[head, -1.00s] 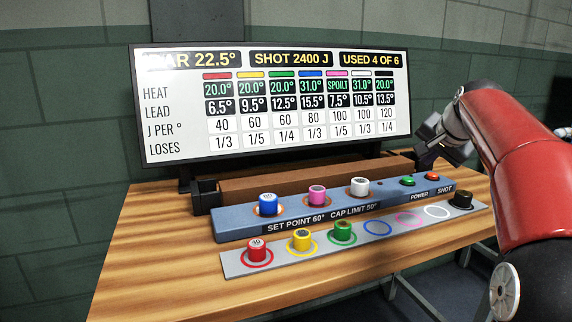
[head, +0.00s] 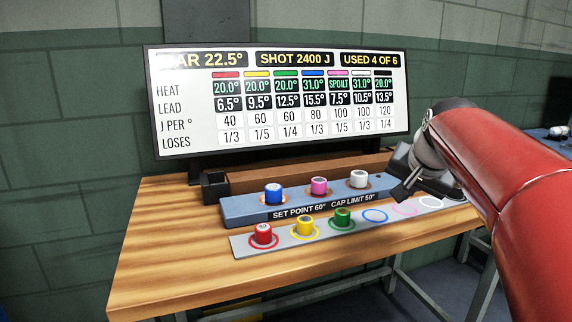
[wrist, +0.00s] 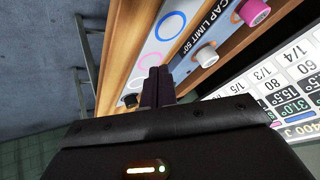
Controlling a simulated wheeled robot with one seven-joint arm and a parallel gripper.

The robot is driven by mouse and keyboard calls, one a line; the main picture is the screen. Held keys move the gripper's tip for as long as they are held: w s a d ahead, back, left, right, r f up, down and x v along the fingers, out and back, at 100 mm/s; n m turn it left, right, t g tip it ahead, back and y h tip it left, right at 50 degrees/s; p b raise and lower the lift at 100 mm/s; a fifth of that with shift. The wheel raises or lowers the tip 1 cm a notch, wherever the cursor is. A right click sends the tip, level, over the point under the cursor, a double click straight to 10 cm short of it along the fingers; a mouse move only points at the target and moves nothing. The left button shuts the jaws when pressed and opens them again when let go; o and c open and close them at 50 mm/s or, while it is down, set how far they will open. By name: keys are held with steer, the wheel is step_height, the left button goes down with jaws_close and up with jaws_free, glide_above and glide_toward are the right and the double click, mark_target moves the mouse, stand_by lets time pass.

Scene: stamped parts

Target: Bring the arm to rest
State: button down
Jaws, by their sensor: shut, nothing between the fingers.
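My gripper (head: 403,191) is shut and empty, held over the right end of the bench (head: 165,255), beside the blue-grey block (head: 240,212). In the wrist view its dark fingers (wrist: 155,84) are together, in front of the grey strip. My red arm reaches in from the right and hides the block's right end in the head view. A blue cap (head: 274,194), a pink cap (head: 319,187) and a white cap (head: 359,179) stand on the block. A red cap (head: 263,234), a yellow cap (head: 302,226) and a green cap (head: 342,217) stand on the grey strip (head: 283,238).
Blue (head: 375,216), pink (head: 404,210) and white (head: 431,203) rings on the strip are empty. The black cap (wrist: 130,100) shows in the wrist view. A display board (head: 170,110) stands behind, reading used 4 of 6. The bench's front left is clear.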

steer(key=s+a+f+n+g, duration=0.1)
steer(key=s+a+f+n, duration=0.2)
steer(key=s+f, duration=0.6)
steer(key=s+a+f+n+g, duration=0.1)
steer(key=s+a+f+n, duration=0.2)
steer(key=s+f, duration=0.6)
steer(key=s+a, duration=0.2)
steer(key=s, duration=0.5)
steer(key=shift+a+n+y, duration=0.25)
steer(key=shift+n+y, duration=0.05)
steer(key=shift+n, duration=0.1)
